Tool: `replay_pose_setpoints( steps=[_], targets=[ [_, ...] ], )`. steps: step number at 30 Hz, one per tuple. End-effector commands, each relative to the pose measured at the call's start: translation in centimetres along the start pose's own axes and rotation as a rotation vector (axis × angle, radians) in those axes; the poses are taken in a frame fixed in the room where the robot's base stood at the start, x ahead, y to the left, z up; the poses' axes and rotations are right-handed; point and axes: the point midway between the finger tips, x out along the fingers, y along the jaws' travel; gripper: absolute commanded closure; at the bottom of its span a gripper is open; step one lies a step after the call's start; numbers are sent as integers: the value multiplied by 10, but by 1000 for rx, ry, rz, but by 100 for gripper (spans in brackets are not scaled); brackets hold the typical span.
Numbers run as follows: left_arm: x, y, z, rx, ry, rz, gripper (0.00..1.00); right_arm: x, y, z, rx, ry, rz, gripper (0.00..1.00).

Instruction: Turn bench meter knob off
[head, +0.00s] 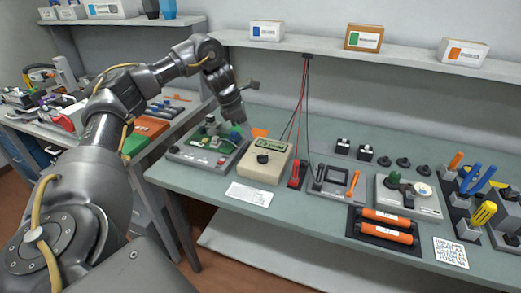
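The bench meter (270,171) is a cream box on the green bench, with a greenish display at its top and a round dark knob (262,158) on its face. The knob's pointer setting is too small to read. My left gripper (242,126) points down from above, behind and to the left of the meter, near the right rear of a grey board fixture. It looks apart from the knob. Its fingers are small and partly merge with the things behind them, so their opening is unclear. My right gripper is out of view.
The grey fixture (196,156) with green parts stands left of the meter. Red and black probes (294,175) stand to its right, with leads hanging from the shelf. A white card (249,194) lies in front. Two orange-black cartridges (385,227) lie farther right.

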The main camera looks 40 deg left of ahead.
Motion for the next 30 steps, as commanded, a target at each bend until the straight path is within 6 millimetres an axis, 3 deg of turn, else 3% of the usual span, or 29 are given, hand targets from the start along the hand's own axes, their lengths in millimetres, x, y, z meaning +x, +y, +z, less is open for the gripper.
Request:
replay_pose_setpoints(
  steps=[5,15,21,30],
  targets=[
    [30,-1,-2,-1,4,-4,69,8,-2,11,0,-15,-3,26],
    [85,0,-3,-5,3,-1,69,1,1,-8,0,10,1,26],
    [100,0,-3,-4,3,0,69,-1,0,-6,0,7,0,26],
    [102,0,-3,-4,1,2,70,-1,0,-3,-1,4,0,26]
  ],
)
